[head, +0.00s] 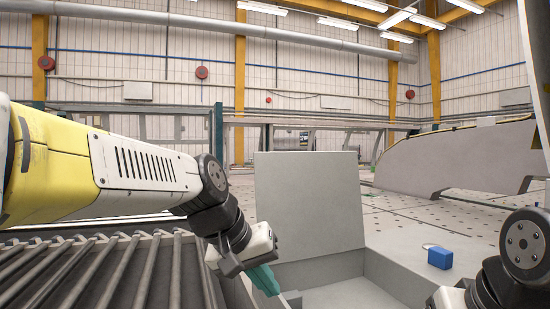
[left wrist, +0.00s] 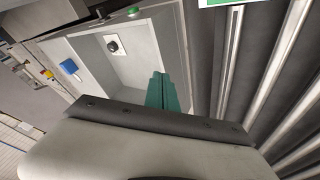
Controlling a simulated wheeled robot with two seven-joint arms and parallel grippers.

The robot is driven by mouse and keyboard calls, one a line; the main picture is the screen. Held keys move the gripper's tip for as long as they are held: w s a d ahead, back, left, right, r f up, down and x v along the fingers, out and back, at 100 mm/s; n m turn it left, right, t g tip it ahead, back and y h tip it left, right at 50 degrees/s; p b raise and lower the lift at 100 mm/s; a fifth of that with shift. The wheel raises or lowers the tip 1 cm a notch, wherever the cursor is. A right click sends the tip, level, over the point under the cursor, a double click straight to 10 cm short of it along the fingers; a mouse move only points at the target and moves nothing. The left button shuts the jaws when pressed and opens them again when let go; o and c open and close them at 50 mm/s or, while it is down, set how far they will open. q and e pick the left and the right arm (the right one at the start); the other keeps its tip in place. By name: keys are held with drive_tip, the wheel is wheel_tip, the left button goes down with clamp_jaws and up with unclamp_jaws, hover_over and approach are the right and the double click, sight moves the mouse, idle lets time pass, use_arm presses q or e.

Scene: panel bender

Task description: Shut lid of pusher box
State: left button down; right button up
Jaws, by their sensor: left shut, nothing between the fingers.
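The pusher box is a light grey open box (head: 400,277) at the bottom centre of the head view. Its flat grey lid (head: 310,205) stands raised, nearly upright, at the far side of the opening. My left gripper (head: 266,281) has teal fingers, shut and empty, pointing down near the box's left wall and in front of the lid's lower left. In the left wrist view the shut fingers (left wrist: 160,92) show beside the open box (left wrist: 130,70). I cannot tell whether they touch it. My right gripper's pale body (head: 450,297) shows at bottom right; its fingers are out of view.
Rollers (head: 110,270) run along the left. The left wrist view shows a round dark part (left wrist: 112,45) in the box and a green button (left wrist: 133,11) by its rim.

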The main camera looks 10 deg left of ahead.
use_arm(q)
drive_tip(key=w+a+r+n+h, duration=0.2)
drive_tip(key=w+a+r+n, duration=0.15)
drive_tip(key=w+r, duration=0.5)
drive_tip(key=w+a+r+n+t+h, duration=0.2)
drive_tip(key=w+a+r+n+t, duration=0.2)
drive_tip(key=w+a+r, duration=0.5)
drive_tip(key=w+a+r+n+t+h, duration=0.3)
drive_tip(key=w+a+r+t, duration=0.15)
drive_tip(key=w+a, duration=0.7)
drive_tip(key=w+d, duration=0.4)
drive_tip(key=d, duration=0.3)
drive_tip(key=shift+d+g, duration=0.35)
drive_tip(key=shift+r, duration=0.1)
